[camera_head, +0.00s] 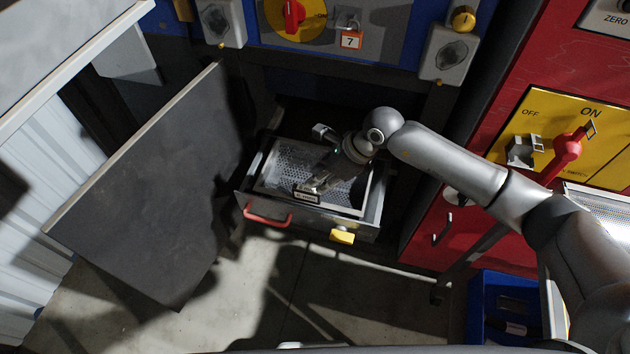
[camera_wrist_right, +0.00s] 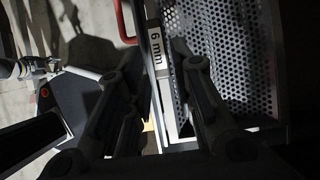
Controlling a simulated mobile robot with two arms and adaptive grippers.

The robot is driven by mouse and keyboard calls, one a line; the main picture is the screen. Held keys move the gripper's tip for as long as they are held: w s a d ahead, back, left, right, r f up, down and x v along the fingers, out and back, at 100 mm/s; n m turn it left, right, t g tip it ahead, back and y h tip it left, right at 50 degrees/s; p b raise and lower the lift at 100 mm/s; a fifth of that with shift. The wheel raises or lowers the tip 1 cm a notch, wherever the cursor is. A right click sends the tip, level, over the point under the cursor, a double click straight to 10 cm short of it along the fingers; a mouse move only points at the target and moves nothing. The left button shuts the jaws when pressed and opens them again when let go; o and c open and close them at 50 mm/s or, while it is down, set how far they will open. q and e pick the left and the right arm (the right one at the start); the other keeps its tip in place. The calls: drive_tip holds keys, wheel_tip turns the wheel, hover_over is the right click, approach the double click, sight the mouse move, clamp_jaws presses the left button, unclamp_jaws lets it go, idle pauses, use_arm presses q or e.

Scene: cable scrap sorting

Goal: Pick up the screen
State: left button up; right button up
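The screen (camera_head: 292,158) is a perforated metal tray lying in the pulled-out drawer (camera_head: 355,226). It also shows in the right wrist view (camera_wrist_right: 222,45), with a "6 mm" label (camera_wrist_right: 155,45) on its front edge bar. My right gripper (camera_head: 314,184) reaches down into the drawer at the screen's front edge. In the right wrist view its two fingers (camera_wrist_right: 158,58) are apart, one on each side of the labelled bar. A gap shows between the left finger and the bar; contact on the right side is unclear. My right arm hides part of the screen. My left gripper is not in view.
The drawer has a red handle (camera_head: 267,214) and a yellow latch (camera_head: 342,236). An open dark door (camera_head: 150,190) stands to the left. A red cabinet (camera_head: 445,225) stands close on the right. A blue bin (camera_head: 480,310) is at the lower right. Bare floor lies in front.

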sight(308, 189)
drive_tip(key=x, duration=0.3)
drive_tip(key=shift+a, duration=0.1)
drive_tip(key=shift+d+p+x, duration=0.15)
drive_tip(key=shift+x, duration=1.2)
drive_tip(key=shift+d+p+x, duration=0.1)
drive_tip(key=shift+p+x, duration=0.05)
drive_tip(key=shift+x, duration=1.15)
drive_tip(key=shift+s+f, duration=0.15)
clamp_jaws()
